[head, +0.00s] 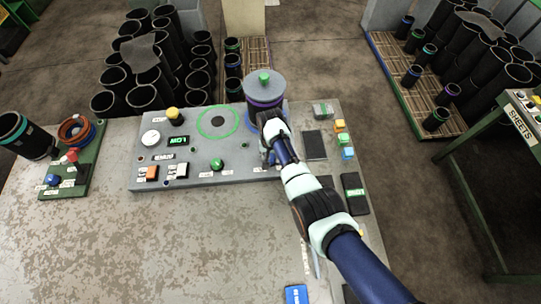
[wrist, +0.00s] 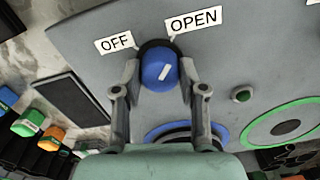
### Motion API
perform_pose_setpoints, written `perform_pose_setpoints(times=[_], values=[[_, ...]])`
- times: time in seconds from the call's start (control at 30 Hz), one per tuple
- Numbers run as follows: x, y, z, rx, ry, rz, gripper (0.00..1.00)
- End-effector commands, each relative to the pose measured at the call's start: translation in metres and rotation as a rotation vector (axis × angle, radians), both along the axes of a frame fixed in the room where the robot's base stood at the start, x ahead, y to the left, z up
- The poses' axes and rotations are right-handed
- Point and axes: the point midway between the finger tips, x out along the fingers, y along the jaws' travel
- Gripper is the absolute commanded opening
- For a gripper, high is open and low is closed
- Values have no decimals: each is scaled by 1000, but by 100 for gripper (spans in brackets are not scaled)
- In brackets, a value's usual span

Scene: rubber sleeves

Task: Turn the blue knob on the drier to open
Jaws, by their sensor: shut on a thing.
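The blue knob (wrist: 160,70) sits on the grey face of the drier panel (wrist: 240,60), between an OFF label (wrist: 115,39) at left and an OPEN label (wrist: 193,24) at right. Its white mark slants up and to the right, towards the OPEN side. My gripper (wrist: 161,82) is shut on the knob, one finger on each side. In the head view my gripper (head: 268,156) is at the right part of the drier panel (head: 225,178), in front of the lidded cylinder (head: 264,90). The knob is hidden there behind my gripper and arm.
Coloured blocks (head: 343,140) stand at right. A small green fixture (head: 80,170) is at the far left.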

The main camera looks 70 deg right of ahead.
Motion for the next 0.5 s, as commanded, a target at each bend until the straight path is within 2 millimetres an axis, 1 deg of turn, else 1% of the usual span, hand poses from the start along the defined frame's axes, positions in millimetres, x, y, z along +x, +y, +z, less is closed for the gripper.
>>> perform_pose_setpoints(times=[0.37, 0.4, 0.47, 0.5], values=[[0, -1, 1, -1, -1, -7, 6], [0, -1, 1, -1, -1, -7, 43], [0, 0, 1, -1, -1, -7, 53], [0, 0, 1, -1, -1, -7, 59]])
